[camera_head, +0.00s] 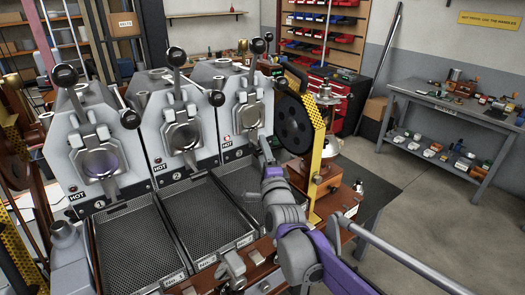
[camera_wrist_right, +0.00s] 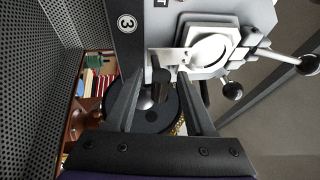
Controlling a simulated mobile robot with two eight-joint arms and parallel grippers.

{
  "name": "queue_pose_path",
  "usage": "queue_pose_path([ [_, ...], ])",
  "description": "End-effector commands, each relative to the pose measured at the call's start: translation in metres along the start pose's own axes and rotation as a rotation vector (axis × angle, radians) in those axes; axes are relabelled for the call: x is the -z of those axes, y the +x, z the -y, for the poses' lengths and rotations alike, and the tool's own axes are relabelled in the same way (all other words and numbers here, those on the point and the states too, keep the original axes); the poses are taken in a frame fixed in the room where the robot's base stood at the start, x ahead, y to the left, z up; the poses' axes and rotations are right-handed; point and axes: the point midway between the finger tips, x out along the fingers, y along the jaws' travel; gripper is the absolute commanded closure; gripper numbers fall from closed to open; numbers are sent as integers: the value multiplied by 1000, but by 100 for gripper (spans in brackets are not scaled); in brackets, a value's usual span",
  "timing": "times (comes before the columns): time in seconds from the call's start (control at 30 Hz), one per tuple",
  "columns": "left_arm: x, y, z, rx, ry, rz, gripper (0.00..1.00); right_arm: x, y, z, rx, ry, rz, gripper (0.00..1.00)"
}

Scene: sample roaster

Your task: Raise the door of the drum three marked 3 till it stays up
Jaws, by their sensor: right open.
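Drum three (camera_head: 243,92) is the rightmost of three grey roasting drums in the head view. Its round-faced door (camera_head: 249,117) is down over the front. In the wrist view the door (camera_wrist_right: 208,49) shows sideways as a pale plate with a round face, near the number 3 plate (camera_wrist_right: 126,23). A dark stub handle (camera_wrist_right: 160,82) shows by the door's lower edge. My right gripper (camera_wrist_right: 156,76) is open, and the stub appears between its fingers; contact cannot be made out. In the head view my right gripper (camera_head: 262,150) is just below the door. My left gripper is not in view.
Two like drums (camera_head: 180,130) stand to the left, with ball-ended levers (camera_head: 177,56) above and HOT labels. Perforated trays (camera_head: 207,212) lie in front. A black wheel (camera_head: 295,124) with a yellow guard (camera_head: 318,150) stands close to the right. Open floor lies beyond.

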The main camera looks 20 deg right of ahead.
Motion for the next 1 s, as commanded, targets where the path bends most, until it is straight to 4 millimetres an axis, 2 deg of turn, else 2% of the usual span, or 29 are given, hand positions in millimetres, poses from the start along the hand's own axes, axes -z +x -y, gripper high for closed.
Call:
queue_pose_path([
  [0.07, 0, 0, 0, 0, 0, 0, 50, 0, 0, 0, 0, 0, 0, 45],
  [0.3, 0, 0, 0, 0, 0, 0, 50, 0, 0, 0, 0, 0, 0, 87],
  [0.37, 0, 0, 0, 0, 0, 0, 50, 0, 0, 0, 0, 0, 0, 98],
  [0.4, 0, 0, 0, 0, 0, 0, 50, 0, 0, 0, 1, 0, 0, 100],
  [1.0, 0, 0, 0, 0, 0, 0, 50, 0, 0, 1, 3, 0, -1, 100],
])
